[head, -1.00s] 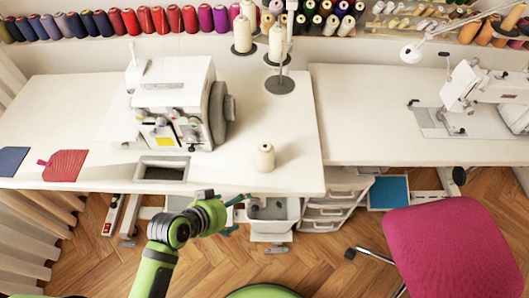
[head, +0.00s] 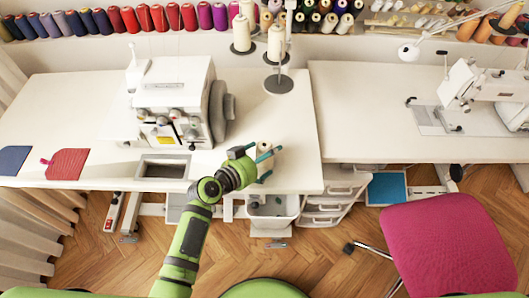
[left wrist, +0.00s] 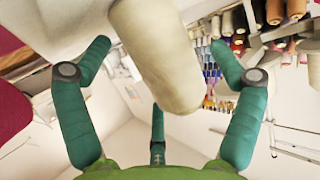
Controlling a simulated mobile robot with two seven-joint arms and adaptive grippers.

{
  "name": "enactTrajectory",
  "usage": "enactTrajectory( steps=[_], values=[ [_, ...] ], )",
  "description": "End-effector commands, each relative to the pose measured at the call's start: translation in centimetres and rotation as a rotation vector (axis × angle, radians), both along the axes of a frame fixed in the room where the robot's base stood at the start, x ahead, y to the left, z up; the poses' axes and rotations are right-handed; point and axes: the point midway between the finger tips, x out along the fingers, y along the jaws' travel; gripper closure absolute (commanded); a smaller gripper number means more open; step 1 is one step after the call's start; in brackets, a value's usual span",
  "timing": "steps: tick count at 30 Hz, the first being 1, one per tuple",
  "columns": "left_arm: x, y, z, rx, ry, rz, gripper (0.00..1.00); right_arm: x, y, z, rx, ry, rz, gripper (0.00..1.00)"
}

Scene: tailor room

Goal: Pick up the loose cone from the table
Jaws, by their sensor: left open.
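The loose cone (head: 264,159) is a cream-white thread cone near the front right edge of the left white table (head: 300,130). It is partly hidden by my left gripper (head: 266,157). In the left wrist view the cone (left wrist: 156,52) looms large between the teal fingers, with its top cut off by the frame. My left gripper's fingers (left wrist: 158,95) are spread open on either side of the cone, with a third finger below it. A gap shows between the side fingers and the cone. My right gripper is not in view.
A white overlock machine (head: 175,105) stands left of the cone. A thread stand (head: 278,84) with cream cones is behind it. A second table (head: 375,110) with a sewing machine (head: 490,85) is at right. A pink chair (head: 450,245) stands in front.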

Motion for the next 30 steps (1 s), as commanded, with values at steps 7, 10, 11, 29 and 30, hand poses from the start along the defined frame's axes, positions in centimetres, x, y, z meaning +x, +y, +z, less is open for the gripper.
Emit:
enactTrajectory(
  steps=[7,10,11,29,30],
  values=[
    [0.8,-0.7,-0.5,0.0,0.0,0.0,0.07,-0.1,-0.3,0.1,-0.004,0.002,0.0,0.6],
    [0.8,-0.7,-0.5,0.001,0.001,0.0,0.07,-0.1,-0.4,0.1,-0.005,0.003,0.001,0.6],
    [0.8,-0.7,-0.5,0.001,0.001,0.0,0.07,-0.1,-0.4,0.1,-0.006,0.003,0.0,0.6],
    [1.0,-0.7,0.4,0.001,0.0,0.001,0.71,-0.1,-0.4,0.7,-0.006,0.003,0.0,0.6],
    [1.1,-0.8,0.9,0.001,-0.001,0.002,0.71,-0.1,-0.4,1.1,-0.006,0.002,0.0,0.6]
  ],
)
